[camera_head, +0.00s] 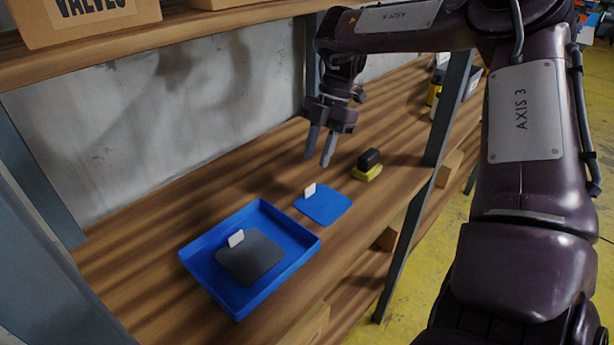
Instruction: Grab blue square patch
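The blue square patch (323,205) lies flat on the wooden shelf, just right of a blue tray, with a small white tab (309,190) standing up at its left edge. My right gripper (318,163) hangs above the shelf behind the patch, fingers pointing down. Its two fingers are apart with nothing between them. It does not touch the patch. My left gripper is not in view.
The blue tray (206,259) holds a dark grey patch (250,257) with a white tab. A yellow and black tool (368,165) lies right of the blue patch. An upper shelf (150,42) with cardboard boxes and metal posts (446,105) bound the space.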

